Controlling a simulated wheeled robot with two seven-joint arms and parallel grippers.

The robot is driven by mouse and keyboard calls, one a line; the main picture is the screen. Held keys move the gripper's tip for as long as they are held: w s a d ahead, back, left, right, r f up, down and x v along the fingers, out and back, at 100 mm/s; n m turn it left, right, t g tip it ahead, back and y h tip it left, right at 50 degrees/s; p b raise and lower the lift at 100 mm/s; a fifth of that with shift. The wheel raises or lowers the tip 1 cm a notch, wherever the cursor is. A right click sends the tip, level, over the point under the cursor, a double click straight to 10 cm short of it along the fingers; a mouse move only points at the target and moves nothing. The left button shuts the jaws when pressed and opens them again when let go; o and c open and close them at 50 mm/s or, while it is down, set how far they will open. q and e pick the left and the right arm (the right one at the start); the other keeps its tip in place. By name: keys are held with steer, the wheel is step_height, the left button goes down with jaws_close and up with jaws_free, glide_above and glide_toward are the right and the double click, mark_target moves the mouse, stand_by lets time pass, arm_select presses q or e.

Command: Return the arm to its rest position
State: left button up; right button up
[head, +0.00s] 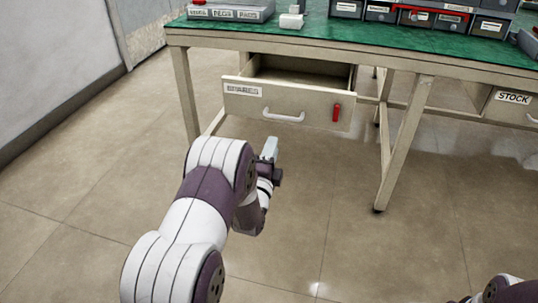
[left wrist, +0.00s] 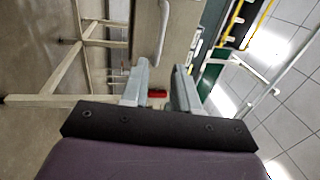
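My left arm reaches forward from the bottom left in the head view. Its gripper (head: 270,149) is in front of and below the pulled-out drawer (head: 245,103), apart from its white handle (head: 283,117). In the left wrist view my left gripper (left wrist: 160,76) has its two pale fingers spread, with nothing held between them. The drawer handle (left wrist: 164,35) shows beyond the fingertips, and a red piece (left wrist: 157,94) shows in the gap behind them. Part of my right arm shows at the bottom right of the head view; its gripper is out of view.
The green-topped workbench (head: 395,42) carries a grey labelled tray (head: 230,13), a small white block (head: 291,20) and several dark bins (head: 418,18). A red tag (head: 336,113) is on the drawer front. A STOCK drawer (head: 513,107) is at right. The floor around my arm is clear.

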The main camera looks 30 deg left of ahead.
stand_by(0.5)
arm_select(q)
steer(key=s+d+f+n+g+h+p, duration=0.25)
steer(key=s+f+n+g, duration=0.45)
steer(key=f+n+g, duration=0.4)
steer(key=s+d+r+n+g+h+p, duration=0.1)
steer(key=s+d+r+n+g+p, duration=0.25)
steer(key=s, duration=0.65)
steer(key=s+d+r+n+g+h+p, duration=0.1)
steer(key=s+d+r+n+g, duration=0.1)
steer(key=s+d+r+g, duration=0.6)
step_height(320, 180, up, 39)
steer(key=a+m+t+p, duration=0.1)
steer(key=t+p, duration=0.3)
steer(key=p, duration=3.4)
steer(key=shift+s+a+p, duration=0.15)
steer(key=shift+s+p, duration=0.2)
